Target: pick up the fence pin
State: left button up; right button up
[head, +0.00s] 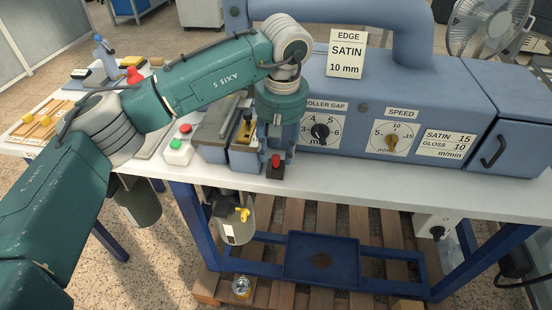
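My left arm comes in from the left and bends down over the front of the blue machine (345,95). My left gripper (279,146) is at the end of it, pointing down, seen from behind and small; its fingers are hard to make out. I cannot tell if it holds anything. A small black block with a red top (276,165) stands just below it at the table's front. A brass-coloured piece with a dark top (246,129) sits on the machine just left of the gripper. I cannot tell for sure which piece is the fence pin. My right gripper is not in view.
A box with green and red buttons (179,150) stands left of the machine. Speed and roller gap dials (320,132) face the front. The white tabletop (360,188) is clear along its front edge. Yellow-handled tools lie on a side table (22,148) at left.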

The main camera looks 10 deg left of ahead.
aim_at(276, 165)
pick_arm(q)
jog(key=shift+f, duration=0.6)
jog(key=shift+w+a+f, duration=0.1)
jog(key=shift+f, duration=0.45)
jog(key=c, duration=0.4)
grip_shut()
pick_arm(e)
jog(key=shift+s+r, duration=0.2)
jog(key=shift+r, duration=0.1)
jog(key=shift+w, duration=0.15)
